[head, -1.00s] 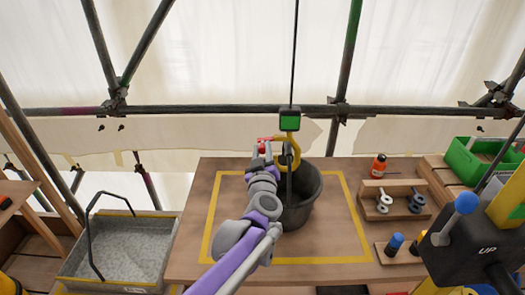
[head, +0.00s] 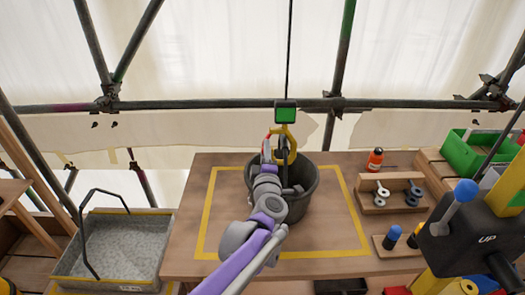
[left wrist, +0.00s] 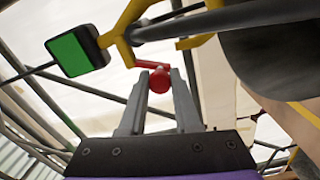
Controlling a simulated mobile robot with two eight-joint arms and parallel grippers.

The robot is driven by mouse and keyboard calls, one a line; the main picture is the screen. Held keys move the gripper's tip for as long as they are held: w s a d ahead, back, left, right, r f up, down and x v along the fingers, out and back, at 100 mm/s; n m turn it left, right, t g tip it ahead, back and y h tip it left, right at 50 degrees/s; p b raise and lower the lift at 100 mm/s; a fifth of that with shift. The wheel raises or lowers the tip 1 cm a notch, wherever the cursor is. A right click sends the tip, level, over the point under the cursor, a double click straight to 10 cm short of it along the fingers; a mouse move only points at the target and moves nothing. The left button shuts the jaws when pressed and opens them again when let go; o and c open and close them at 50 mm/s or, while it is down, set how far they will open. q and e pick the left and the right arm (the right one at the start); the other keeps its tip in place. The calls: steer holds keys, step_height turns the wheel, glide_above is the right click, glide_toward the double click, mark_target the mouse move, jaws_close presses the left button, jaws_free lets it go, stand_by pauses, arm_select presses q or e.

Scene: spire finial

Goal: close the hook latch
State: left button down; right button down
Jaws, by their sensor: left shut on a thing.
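The yellow hook (head: 291,144) hangs on a dark cable below a block with a green face (head: 286,112). It is above the dark bucket (head: 312,190), and also shows in the left wrist view (left wrist: 123,32). The hook's red latch (head: 268,134) is at its left side in the head view. In the left wrist view the latch is a short red bar (left wrist: 152,65) with a round red knob (left wrist: 160,80). My left gripper (left wrist: 160,88) is shut on that knob. A grey bar (left wrist: 205,21) passes by the hook. My right gripper is not in view.
The bucket stands on a wooden table with a yellow outline (head: 208,215). A rack with shackles (head: 390,205) and an orange bottle (head: 375,160) are at right. A lever box (head: 465,240) stands front right, and a grey tub (head: 110,250) at left.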

arm_select(q)
steer(key=n, duration=0.1)
steer(key=d+n, duration=0.1)
steer(key=n, duration=0.3)
steer(key=shift+d+f, duration=0.2)
steer(key=shift+d, duration=0.2)
steer(key=shift+n, duration=0.3)
steer(key=c, duration=0.6)
jaws_free()
steer(key=s, duration=1)
steer(key=shift+s, duration=0.4)
